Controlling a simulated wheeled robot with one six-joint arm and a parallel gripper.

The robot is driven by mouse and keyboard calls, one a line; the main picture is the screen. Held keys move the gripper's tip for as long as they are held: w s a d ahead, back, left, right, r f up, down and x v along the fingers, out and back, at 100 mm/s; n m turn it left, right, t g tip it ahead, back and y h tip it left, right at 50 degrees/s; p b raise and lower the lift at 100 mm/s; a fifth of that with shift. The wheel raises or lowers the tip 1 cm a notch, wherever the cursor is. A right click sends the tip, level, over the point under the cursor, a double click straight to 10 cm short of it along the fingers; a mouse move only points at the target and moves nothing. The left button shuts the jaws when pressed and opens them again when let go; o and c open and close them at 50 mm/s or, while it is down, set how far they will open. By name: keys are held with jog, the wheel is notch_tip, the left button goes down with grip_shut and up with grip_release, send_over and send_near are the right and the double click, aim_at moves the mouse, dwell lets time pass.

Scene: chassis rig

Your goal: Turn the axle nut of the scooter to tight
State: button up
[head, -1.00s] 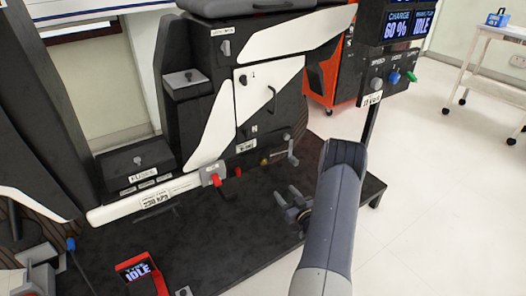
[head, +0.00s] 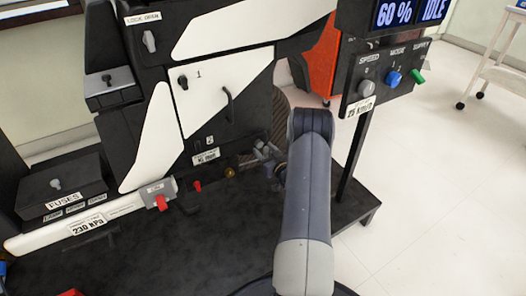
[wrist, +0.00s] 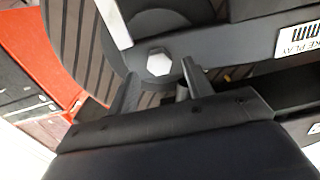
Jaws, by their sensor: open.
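The axle nut (wrist: 160,63) is a pale hexagonal nut in the wrist view, at the hub of a dark ribbed wheel (wrist: 83,47). My gripper (wrist: 161,78) is open, with one finger to each side below the nut. The nut shows just beyond and between the fingertips; I cannot tell whether they touch it. In the head view my gripper (head: 262,152) is beside the lower right of the black and white scooter (head: 215,80). My arm and gripper hide the nut there.
A post with a control panel (head: 385,75) stands right of my arm. A red cabinet (head: 322,60) stands behind. The dark platform (head: 190,255) has bare room in front.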

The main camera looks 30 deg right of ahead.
jog(key=shift+w, duration=0.9)
jog(key=shift+c, duration=0.2)
jog(key=c, duration=1)
jog(key=shift+o, duration=0.2)
